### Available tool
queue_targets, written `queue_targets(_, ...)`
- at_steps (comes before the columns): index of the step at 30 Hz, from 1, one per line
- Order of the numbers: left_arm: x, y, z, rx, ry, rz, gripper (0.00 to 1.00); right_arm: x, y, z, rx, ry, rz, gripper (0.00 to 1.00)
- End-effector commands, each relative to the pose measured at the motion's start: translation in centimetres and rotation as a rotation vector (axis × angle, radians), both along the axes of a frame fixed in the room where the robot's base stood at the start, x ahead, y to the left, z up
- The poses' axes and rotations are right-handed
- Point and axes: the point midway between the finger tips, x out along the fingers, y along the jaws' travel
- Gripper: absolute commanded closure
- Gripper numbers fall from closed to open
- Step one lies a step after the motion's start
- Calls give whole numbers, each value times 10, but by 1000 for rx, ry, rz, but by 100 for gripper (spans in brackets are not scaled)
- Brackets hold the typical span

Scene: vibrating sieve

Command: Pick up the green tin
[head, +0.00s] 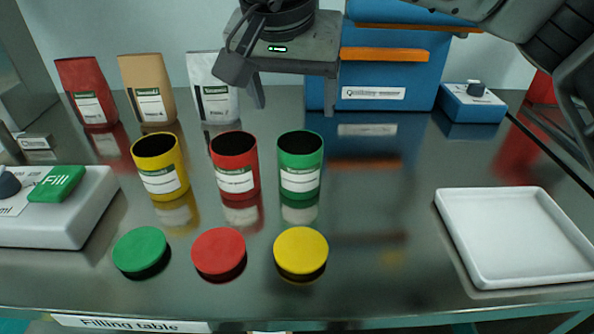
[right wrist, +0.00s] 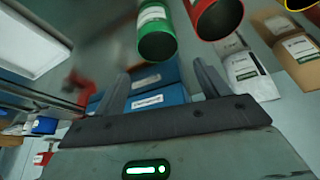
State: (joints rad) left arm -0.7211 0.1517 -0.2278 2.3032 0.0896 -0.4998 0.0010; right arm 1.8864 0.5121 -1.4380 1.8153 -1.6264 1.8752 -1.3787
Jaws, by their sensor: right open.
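The green tin (head: 300,163) stands upright and open-topped on the metal table, right of the red tin (head: 235,165) and the yellow tin (head: 160,166). My right gripper (head: 294,106) is open and empty, behind and above the green tin, apart from it. In the right wrist view the green tin (right wrist: 157,32) shows at the top, beyond the spread fingers (right wrist: 160,70), with the red tin (right wrist: 216,15) to its right. My left gripper is not in view.
Green (head: 141,250), red (head: 219,252) and yellow (head: 301,250) lids lie in front of the tins. A white tray (head: 457,235) lies at right. Several bags stand behind. Blue drawers (head: 388,75) are at the back. The table between green tin and tray is clear.

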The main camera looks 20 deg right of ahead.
Motion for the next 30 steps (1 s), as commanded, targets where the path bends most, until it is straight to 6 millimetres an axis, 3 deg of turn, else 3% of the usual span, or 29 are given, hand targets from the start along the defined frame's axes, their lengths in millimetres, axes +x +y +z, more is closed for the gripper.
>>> queue_targets(3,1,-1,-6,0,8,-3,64,8,-6,-27,0,6,-1,26)
queue_targets(9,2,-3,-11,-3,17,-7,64,21,-12,-64,3,5,0,26)
queue_targets(17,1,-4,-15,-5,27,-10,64,27,-15,-83,5,4,1,26)
queue_targets(24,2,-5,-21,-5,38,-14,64,29,-20,-117,5,6,2,26)
queue_targets(30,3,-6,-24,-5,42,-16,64,35,-23,-131,6,5,1,26)
